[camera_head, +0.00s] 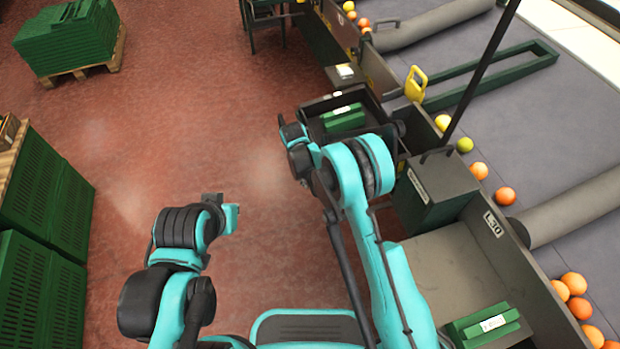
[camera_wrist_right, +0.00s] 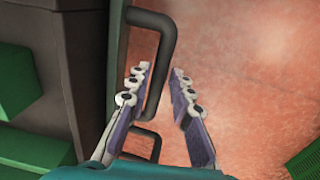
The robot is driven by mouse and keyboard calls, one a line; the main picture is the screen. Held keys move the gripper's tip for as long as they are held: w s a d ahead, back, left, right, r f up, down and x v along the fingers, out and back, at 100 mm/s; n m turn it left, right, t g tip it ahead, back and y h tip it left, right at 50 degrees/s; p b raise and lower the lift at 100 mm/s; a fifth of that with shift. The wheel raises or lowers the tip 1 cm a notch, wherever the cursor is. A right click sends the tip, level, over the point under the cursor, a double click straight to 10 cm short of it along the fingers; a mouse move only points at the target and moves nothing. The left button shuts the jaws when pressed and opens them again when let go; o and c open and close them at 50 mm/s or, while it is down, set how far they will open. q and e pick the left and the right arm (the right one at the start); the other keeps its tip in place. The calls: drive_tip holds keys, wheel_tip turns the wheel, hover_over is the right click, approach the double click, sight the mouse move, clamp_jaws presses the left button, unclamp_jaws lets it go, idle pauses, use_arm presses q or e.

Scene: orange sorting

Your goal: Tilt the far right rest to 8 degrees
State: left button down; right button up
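The far right rest (camera_head: 371,105) is a dark tray-like stand beside the conveyor, with a green crate (camera_head: 343,118) on it. Its tilt angle cannot be read. My right gripper (camera_head: 290,132) is at its left side. In the right wrist view a dark bar handle (camera_wrist_right: 168,35) sticks out from the rest's edge. The right gripper (camera_wrist_right: 160,72) is open there, one finger on each side of the handle; contact is unclear. My left gripper (camera_head: 214,200) is over the red floor, away from the rest; its fingers are too small to read.
A nearer rest (camera_head: 440,262) holds another green crate (camera_head: 487,325). A dark box (camera_head: 432,190) stands between the rests. Oranges (camera_head: 505,196) lie along the conveyor edge. Green crates (camera_head: 45,205) are stacked at left, more on a pallet behind. The middle floor is clear.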

drive_tip(key=shift+o, duration=0.4)
drive_tip(key=shift+r, duration=0.1)
wheel_tip(320, 180, up, 12)
drive_tip(key=a, duration=0.2)
drive_tip(key=shift+s, duration=0.4)
